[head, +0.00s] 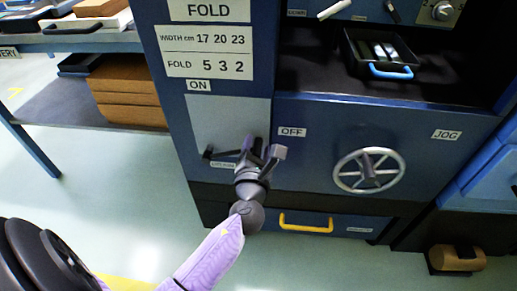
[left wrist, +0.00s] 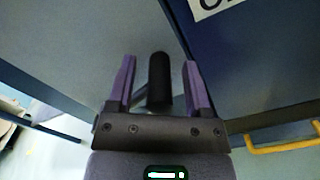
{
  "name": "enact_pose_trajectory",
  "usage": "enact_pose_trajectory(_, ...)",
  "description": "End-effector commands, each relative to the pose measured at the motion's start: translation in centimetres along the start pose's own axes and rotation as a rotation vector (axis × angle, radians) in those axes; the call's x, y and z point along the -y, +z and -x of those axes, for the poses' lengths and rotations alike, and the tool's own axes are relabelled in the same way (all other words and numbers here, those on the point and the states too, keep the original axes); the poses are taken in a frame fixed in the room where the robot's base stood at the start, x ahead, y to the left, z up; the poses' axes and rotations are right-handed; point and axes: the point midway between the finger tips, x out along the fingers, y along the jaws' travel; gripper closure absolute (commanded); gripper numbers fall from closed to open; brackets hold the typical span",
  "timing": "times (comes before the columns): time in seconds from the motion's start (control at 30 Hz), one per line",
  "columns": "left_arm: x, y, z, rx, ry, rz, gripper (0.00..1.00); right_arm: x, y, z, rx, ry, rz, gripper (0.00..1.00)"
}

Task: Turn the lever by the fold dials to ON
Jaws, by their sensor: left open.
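The lever (head: 222,154) is a dark bar on a light grey plate (head: 225,115) on the blue machine front. It lies roughly level, running right towards the OFF label (head: 292,132); the ON label (head: 198,85) is above the plate. My left gripper (head: 262,151) is at the lever's right end and hides part of it. In the left wrist view, the lever's black round handle (left wrist: 159,82) stands between the two purple fingers of the open gripper (left wrist: 157,85), with gaps on both sides. My right gripper is not in view.
A spoked handwheel (head: 367,169) is to the right of the lever. Below it is a drawer with a yellow handle (head: 306,223). The fold table sign (head: 208,52) is above. An open black tray (head: 383,55) sits in the recess at upper right. The floor at left is clear.

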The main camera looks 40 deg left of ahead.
Motion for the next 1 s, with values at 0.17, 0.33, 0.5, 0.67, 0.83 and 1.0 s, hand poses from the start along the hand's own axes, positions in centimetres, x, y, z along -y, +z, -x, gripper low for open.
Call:
enact_pose_trajectory(0.17,-0.03,0.03,-0.01,0.0,0.0,0.0,0.36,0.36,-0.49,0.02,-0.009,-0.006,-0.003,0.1)
enact_pose_trajectory(0.33,-0.02,0.03,0.0,0.001,0.0,0.0,0.7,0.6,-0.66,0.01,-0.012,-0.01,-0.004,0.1)
enact_pose_trajectory(0.5,0.01,0.02,0.02,0.0,-0.001,0.0,1.0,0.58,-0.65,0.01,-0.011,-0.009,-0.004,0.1)
enact_pose_trajectory(0.67,0.04,0.01,0.03,0.0,-0.001,0.0,1.0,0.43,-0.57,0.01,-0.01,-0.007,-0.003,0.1)
enact_pose_trajectory(0.83,0.07,-0.01,0.04,0.0,-0.002,0.001,1.0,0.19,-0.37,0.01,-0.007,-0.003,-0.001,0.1)
enact_pose_trajectory(1.0,0.09,-0.02,0.05,0.0,-0.003,0.001,1.0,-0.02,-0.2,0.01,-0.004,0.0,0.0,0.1)
